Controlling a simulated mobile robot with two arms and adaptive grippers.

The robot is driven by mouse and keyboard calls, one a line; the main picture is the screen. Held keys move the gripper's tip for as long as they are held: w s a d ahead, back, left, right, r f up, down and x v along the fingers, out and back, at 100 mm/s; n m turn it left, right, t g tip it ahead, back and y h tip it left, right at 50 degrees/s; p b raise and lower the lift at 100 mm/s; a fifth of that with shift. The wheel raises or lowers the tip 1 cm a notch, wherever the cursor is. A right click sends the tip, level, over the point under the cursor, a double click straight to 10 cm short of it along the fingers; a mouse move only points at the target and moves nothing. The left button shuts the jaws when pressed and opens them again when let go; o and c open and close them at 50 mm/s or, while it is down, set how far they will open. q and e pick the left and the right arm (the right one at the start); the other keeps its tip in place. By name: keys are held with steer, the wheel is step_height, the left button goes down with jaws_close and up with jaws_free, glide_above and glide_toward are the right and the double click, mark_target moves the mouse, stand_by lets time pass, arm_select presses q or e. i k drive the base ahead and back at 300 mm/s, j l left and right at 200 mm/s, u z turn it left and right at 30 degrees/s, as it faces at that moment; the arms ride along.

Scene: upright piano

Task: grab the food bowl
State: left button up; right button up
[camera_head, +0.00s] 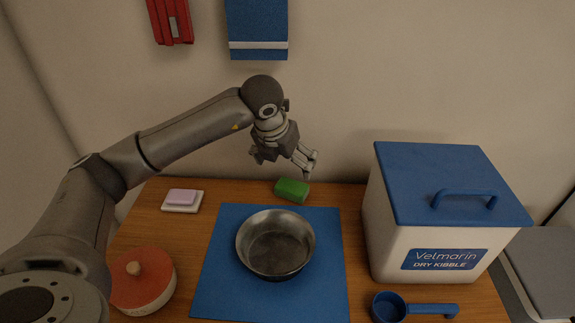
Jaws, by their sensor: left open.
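The food bowl is a round metal bowl (275,245) standing upright on a blue mat (222,290) in the middle of the wooden top. It looks empty. My left gripper (283,168) is above and behind the bowl, apart from it, near the back edge of the top. It is open, and I see nothing between its fingers. My right gripper is not in view.
A white kibble bin (385,235) with a blue lid stands at the right. A blue scoop (390,308) lies in front of it. A green block (291,190) lies behind the bowl. A pink soap on a dish (182,197) and a red-lidded pot (140,283) are at the left.

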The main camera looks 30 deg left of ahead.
mark_target(276, 246)
steer(key=k+l, duration=0.5)
steer(key=k, duration=0.15)
steer(key=k+l, duration=0.5)
steer(key=k, duration=0.2)
